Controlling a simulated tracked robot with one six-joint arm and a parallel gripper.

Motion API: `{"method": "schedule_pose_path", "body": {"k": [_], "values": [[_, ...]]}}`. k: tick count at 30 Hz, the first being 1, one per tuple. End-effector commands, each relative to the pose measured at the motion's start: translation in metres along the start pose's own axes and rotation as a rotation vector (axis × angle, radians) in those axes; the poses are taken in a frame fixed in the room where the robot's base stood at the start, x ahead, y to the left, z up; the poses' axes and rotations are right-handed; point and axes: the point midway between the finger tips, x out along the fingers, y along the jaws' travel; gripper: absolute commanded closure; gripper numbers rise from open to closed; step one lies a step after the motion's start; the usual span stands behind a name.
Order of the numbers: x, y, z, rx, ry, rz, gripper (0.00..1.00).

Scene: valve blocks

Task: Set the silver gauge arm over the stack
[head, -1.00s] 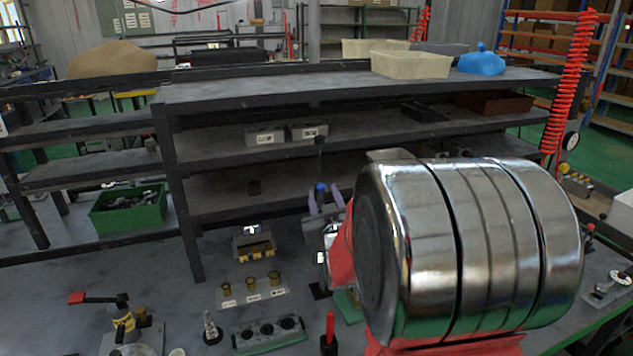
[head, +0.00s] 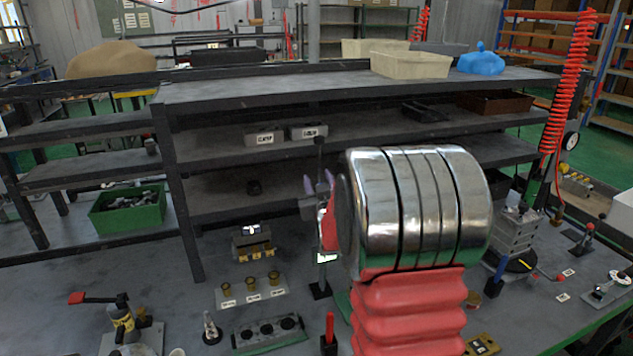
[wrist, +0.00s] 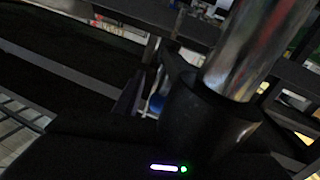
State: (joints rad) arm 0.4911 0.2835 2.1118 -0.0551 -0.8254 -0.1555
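A stack of grey metal blocks (head: 516,233) stands on a round black base (head: 511,262) at the right of the head view. Its left side is partly behind my large chrome arm link. I cannot pick out the silver gauge arm with certainty. My gripper (head: 319,184) shows small beyond the chrome link, with pale purple fingers pointing up, well left of the stack. It is in front of the lower shelf, near a thin post with a black knob (head: 318,141). The wrist view is dark and blurred; a small blue thing (wrist: 155,104) shows near the fingers. What lies between them is unclear.
A black shelf unit (head: 350,90) spans the back. A plate with brass cups (head: 252,290), a black-holed block (head: 268,331) and a red-handled valve (head: 122,316) stand front left. A red coiled hose (head: 567,85) hangs at right. The front-right bench holds small fixtures.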

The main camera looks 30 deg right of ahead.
Motion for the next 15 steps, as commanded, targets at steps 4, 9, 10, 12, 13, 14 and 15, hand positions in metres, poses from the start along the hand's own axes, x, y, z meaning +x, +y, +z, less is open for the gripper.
{"method": "schedule_pose_path", "body": {"k": [4, 9, 10, 12, 13, 14, 15], "values": [[-0.0002, -0.0002, 0.0, 0.0, 0.0, 0.0, 0.69], [-0.0003, -0.0003, -0.0001, 0.0, 0.0, -0.001, 0.81], [-0.0003, -0.0003, -0.0001, 0.0, 0.0, -0.001, 0.83], [-0.0004, -0.0005, -0.0001, 0.0, 0.0, -0.001, 0.88], [-0.0004, -0.0006, -0.0001, 0.0, 0.0, -0.001, 0.9], [-0.0004, -0.0007, -0.0001, 0.0, 0.0, -0.001, 0.92], [-0.0004, -0.0008, -0.0001, 0.0, 0.0, -0.001, 0.95]]}}
